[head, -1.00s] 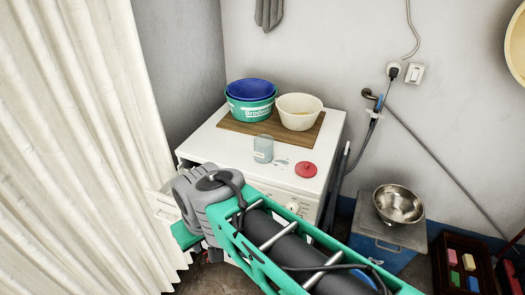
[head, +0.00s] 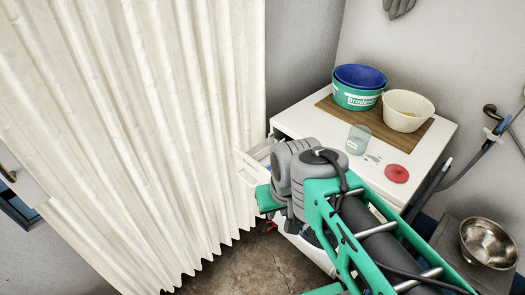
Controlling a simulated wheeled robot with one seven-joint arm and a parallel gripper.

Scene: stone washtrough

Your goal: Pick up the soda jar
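The soda jar, a small clear bluish jar (head: 358,139) with a pale label, stands upright on top of the white washing machine (head: 308,124), in front of the wooden board. A red round lid (head: 397,173) lies flat on the machine top to its right, apart from it. My arm reaches in from the lower right, and its grey wrist is in front of the machine's front left part, left of and below the jar in the picture. My gripper (head: 272,222) is mostly hidden under the wrist, so its fingers cannot be made out. It is apart from the jar.
A wooden board (head: 376,120) at the back carries a green tub (head: 356,98) with a blue basin (head: 360,75) in it, and a cream bowl (head: 408,111). A drawer (head: 255,166) sticks out at the machine's left. A curtain (head: 130,130) hangs left; a metal bowl (head: 488,243) stands right.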

